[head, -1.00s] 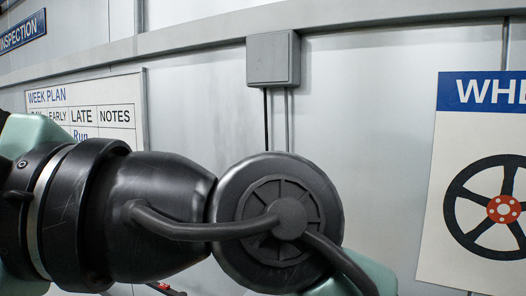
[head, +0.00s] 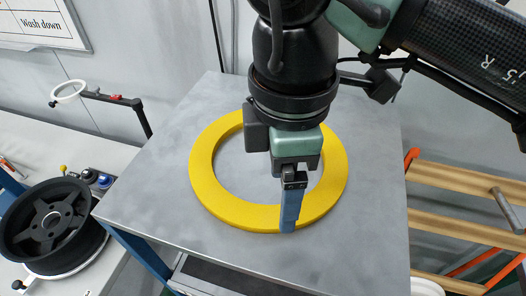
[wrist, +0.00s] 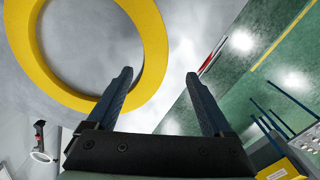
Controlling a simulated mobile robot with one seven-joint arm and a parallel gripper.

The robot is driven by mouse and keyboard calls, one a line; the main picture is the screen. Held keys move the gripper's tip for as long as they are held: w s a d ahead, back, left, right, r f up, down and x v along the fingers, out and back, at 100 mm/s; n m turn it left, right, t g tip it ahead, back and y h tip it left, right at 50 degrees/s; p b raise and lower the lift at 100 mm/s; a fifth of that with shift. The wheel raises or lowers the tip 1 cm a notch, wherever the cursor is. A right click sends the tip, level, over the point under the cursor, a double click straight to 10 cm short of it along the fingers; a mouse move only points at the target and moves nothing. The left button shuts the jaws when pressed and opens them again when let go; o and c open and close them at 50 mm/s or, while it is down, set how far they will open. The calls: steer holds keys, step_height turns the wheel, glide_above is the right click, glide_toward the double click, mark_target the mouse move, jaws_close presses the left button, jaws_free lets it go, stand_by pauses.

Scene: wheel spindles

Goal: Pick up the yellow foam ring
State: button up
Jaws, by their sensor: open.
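The yellow foam ring (head: 205,170) lies flat on a grey table top (head: 350,245). My gripper (head: 288,222) points down over the ring's near side in the head view, its fingers in front of the ring's near band. In the wrist view the ring (wrist: 38,72) fills the upper left. My gripper (wrist: 158,75) is open and empty there. Its left fingertip overlaps the ring's band, and its right fingertip is outside the ring. The gap between fingertips and ring in height cannot be told. Part of the ring's far side is hidden behind my wrist.
A black wheel (head: 45,225) stands on the lower bench at left, with a white hoop lamp (head: 68,90) on an arm behind it. A rack with wooden slats (head: 465,182) and orange rails is at right. The table top around the ring is bare.

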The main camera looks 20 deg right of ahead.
mark_target(277, 216)
steer(key=f, duration=0.2)
steer(key=f+b, duration=0.1)
steer(key=f, duration=0.1)
steer(key=f+b, duration=0.1)
steer(key=f, duration=0.1)
steer(key=shift+w+f, duration=0.3)
steer(key=shift+w, duration=0.05)
steer(key=shift+a, duration=0.1)
jaws_close()
